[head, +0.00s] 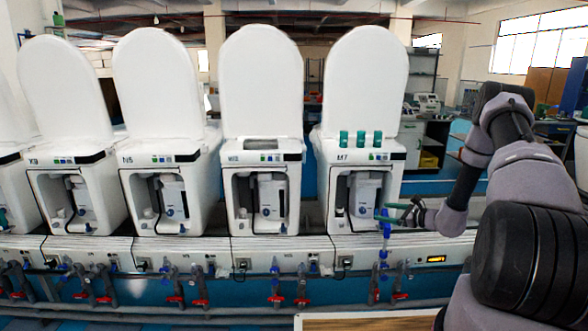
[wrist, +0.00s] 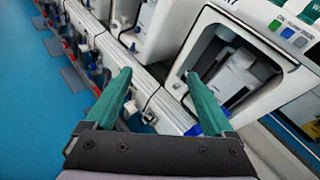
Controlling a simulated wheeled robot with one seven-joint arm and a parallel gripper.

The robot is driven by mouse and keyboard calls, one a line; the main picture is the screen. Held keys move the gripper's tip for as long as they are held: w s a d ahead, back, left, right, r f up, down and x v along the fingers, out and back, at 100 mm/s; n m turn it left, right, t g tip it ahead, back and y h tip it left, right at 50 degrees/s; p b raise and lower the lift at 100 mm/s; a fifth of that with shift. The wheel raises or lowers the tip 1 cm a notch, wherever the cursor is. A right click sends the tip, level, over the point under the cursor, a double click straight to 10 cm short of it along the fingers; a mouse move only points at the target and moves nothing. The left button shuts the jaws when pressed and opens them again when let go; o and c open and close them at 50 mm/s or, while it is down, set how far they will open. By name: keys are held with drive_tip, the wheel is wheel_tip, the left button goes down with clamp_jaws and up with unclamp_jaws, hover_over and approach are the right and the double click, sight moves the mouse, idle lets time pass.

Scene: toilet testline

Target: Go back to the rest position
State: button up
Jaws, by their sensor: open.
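My gripper (head: 385,214) is at the front of the rightmost toilet unit, marked M7 (head: 366,85), beside its open front bay. In the wrist view my gripper (wrist: 158,80) shows two green fingers spread apart with nothing held between them. The M7 bay (wrist: 236,72) with its white box inside is just beyond the right finger. A blue valve (head: 385,250) stands on the front ledge just below the gripper in the head view. My arm reaches in from the right.
More toilet units with raised lids, such as the M6 one (head: 261,80), stand in a row to the left. Three green cylinders (head: 361,139) stand on M7's top. Pipes with red valves (head: 275,299) run below the ledge. A wooden board (head: 365,324) is at the bottom edge.

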drive_tip(key=s+a+r+n+g, duration=0.3)
drive_tip(key=s+a+r+n, duration=0.15)
drive_tip(key=r, duration=0.55)
drive_tip(key=s+a+r+n+g, duration=0.2)
drive_tip(key=s+a+r+n, duration=0.25)
drive_tip(key=r, duration=0.55)
drive_tip(key=s+a+r+n+g, duration=0.3)
drive_tip(key=s+a+r, duration=0.15)
drive_tip(key=r, duration=0.55)
drive_tip(key=s+d+r+n+t+h, duration=0.2)
drive_tip(key=s+r+n+h, duration=0.2)
drive_tip(key=s, duration=0.9)
drive_tip(key=s+d+r+n+t+h, duration=0.2)
drive_tip(key=s+r+n+h, duration=0.2)
drive_tip(key=s+r, duration=0.5)
drive_tip(key=s, duration=0.3)
drive_tip(key=shift+s+r, duration=0.2)
drive_tip(key=shift+s, duration=0.15)
